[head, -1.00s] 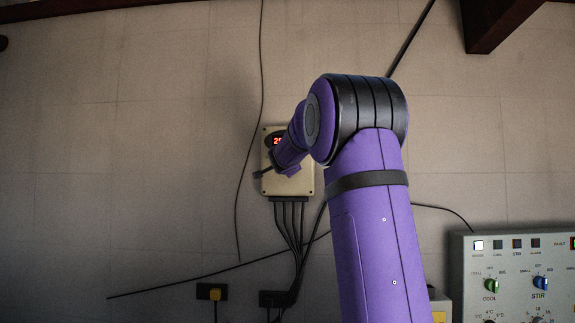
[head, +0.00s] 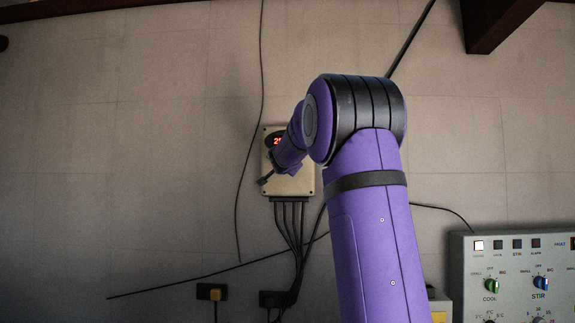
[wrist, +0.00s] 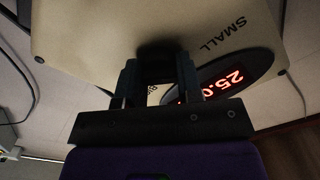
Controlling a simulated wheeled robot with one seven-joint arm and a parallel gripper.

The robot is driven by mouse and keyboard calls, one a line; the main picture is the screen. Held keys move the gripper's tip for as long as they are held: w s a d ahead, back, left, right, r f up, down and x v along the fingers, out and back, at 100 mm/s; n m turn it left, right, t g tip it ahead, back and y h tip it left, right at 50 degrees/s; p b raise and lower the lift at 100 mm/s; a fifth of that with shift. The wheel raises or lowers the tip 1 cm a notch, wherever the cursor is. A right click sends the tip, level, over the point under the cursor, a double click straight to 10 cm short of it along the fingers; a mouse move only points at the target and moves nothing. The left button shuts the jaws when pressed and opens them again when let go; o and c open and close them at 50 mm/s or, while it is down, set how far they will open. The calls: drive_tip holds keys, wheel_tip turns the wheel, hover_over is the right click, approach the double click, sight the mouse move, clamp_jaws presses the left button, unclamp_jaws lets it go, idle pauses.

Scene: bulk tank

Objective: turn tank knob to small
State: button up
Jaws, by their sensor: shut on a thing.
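The beige tank control box (head: 296,184) is on the wall, with a red lit display (head: 277,141). The knob's pointer and the other labels are mostly hidden by the gripper. In the head view my gripper (head: 265,181) is at the box's left side, and my arm hides the knob.
Several black cables (head: 290,222) hang below the box to wall sockets (head: 211,292). A grey panel (head: 465,262) with green and blue knobs stands at the lower right. A dark beam (head: 490,25) is at the upper right. The wall to the left is mostly bare.

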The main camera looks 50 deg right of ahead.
drive_tip(key=o, duration=0.9)
drive_tip(key=shift+f, duration=0.1)
drive_tip(key=shift+o, duration=0.2)
drive_tip(key=v, duration=1.1)
drive_tip(key=shift+w, duration=0.1)
drive_tip(key=s+a+f+n+t+y, duration=0.1)
drive_tip(key=s+a+f+n+y, duration=0.3)
drive_tip(key=a, duration=0.5)
drive_tip(key=s+a+f+n+y, duration=0.1)
drive_tip(key=a+f+n+y, duration=0.2)
drive_tip(key=a+n+y, duration=0.35)
drive_tip(key=s+a+f+n+t+y, duration=0.1)
drive_tip(key=s+a+f+n+y, duration=0.2)
drive_tip(key=a, duration=0.7)
drive_tip(key=s+a+f+n+g, duration=0.2)
drive_tip(key=s+a+f+g, duration=0.1)
drive_tip(key=s+f, duration=0.6)
drive_tip(key=s+a+f+n+g, duration=0.2)
drive_tip(key=s+a+f+g, duration=0.2)
drive_tip(key=s+f, duration=0.5)
drive_tip(key=shift+s+g, duration=0.7)
drive_tip(key=shift+s, duration=0.45)
